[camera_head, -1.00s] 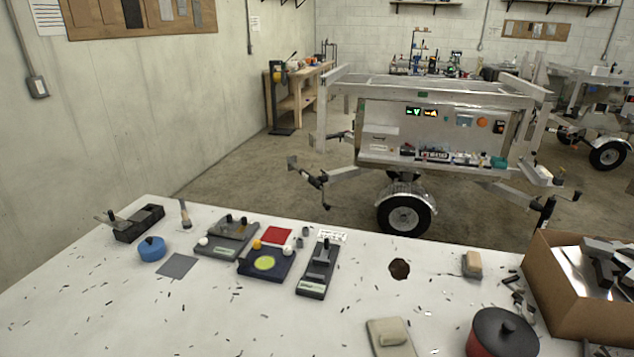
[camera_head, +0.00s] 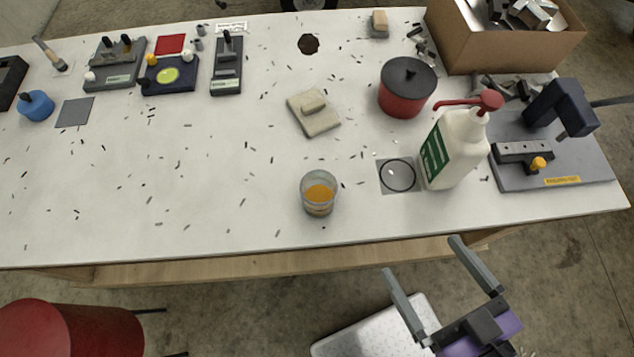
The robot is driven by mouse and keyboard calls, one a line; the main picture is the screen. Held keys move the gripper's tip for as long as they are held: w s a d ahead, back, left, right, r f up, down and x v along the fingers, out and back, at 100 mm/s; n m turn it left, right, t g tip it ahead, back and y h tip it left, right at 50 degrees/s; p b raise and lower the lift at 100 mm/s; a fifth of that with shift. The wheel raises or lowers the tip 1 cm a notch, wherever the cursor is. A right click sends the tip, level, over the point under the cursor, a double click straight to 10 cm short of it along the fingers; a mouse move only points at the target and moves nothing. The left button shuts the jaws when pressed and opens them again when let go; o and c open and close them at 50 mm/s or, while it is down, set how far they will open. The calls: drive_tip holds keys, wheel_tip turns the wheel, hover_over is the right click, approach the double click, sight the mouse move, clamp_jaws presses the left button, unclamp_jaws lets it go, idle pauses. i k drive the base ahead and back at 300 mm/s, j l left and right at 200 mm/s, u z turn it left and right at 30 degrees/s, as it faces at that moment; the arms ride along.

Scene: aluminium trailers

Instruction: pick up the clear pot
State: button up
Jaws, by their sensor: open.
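The clear pot (camera_head: 318,194) stands upright near the front edge of the white table, a see-through cup with something orange in its lower part. My gripper (camera_head: 424,259) is at the lower right, in front of the table's front edge. Its two grey fingers are spread apart with nothing between them. It is to the right of and nearer than the pot, and does not touch it.
Right of the pot are a square with a black ring (camera_head: 397,175), a white pump bottle (camera_head: 455,145) and a grey fixture (camera_head: 555,150). Behind are a beige block (camera_head: 314,113) and a red lidded pot (camera_head: 407,88). The table left of the pot is mostly clear.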

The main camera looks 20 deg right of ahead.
sight(318, 188)
drive_tip(key=k+j+u, duration=0.1)
drive_tip(key=u, duration=0.25)
drive_tip(key=k+j+u, duration=0.1)
drive_tip(key=j+u, duration=0.25)
drive_tip(key=k+j+u, duration=0.1)
drive_tip(key=u, duration=0.25)
